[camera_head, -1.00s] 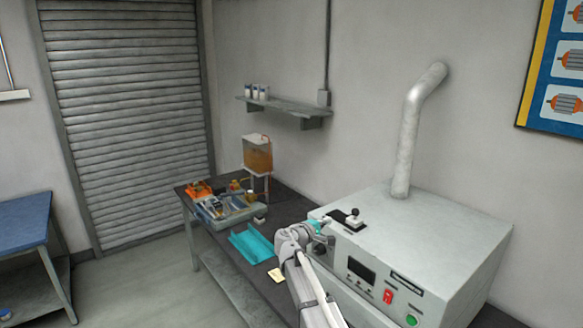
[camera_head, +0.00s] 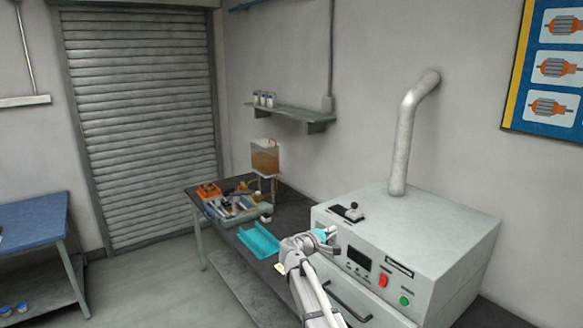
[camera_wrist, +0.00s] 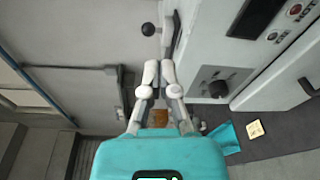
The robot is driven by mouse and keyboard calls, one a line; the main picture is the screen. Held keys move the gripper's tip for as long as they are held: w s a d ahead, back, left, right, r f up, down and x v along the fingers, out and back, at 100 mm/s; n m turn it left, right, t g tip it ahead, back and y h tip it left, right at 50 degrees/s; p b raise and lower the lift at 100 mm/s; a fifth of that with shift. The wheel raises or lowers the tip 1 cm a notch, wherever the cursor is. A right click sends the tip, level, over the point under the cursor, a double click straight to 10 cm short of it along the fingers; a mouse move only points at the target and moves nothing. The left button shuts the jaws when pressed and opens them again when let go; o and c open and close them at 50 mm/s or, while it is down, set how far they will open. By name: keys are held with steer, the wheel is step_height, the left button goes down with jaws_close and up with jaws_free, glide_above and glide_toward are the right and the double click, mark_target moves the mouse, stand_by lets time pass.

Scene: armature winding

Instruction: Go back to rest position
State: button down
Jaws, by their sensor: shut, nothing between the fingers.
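My gripper (camera_wrist: 160,72) is shut and empty in the wrist view, its two pale fingers meeting at the tips. In the head view my gripper (camera_head: 331,236) is at the end of my raised arm, in front of the left part of the grey oven-like machine (camera_head: 450,235). A small black-knobbed lever (camera_head: 352,212) stands on top of the machine. In the wrist view a dark knob (camera_wrist: 218,88) shows on the machine's front, to the right of the fingers. I cannot tell whether the fingertips touch the machine.
A dark bench (camera_head: 290,217) holds a teal tray (camera_head: 258,241), an orange bin (camera_head: 208,190), a tool tray and an amber liquid tank (camera_head: 264,157). A wall shelf (camera_head: 290,112) is above. A blue-topped table (camera_head: 30,221) stands at left, with free floor between.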

steer(key=s+d+f+m+g+y+b, duration=0.2)
steer(key=s+d+f+m+g+b, duration=0.15)
steer(key=s+f, duration=0.5)
steer(key=s+d+f+m+g+y+b, duration=0.25)
steer(key=s+d+f+g, duration=0.2)
steer(key=s+f, duration=0.45)
steer(key=s+a+f+m+g+y+b, duration=0.2)
steer(key=s+f+y+b, duration=0.1)
steer(key=s+f, duration=0.3)
steer(key=s+a+f+m+g+y+b, duration=0.2)
steer(key=s+f+y, duration=0.3)
steer(key=s, duration=0.4)
steer(key=shift+a+f+m+b, duration=0.25)
steer(key=shift+f+m+b, duration=0.15)
steer(key=shift+f+b, duration=0.2)
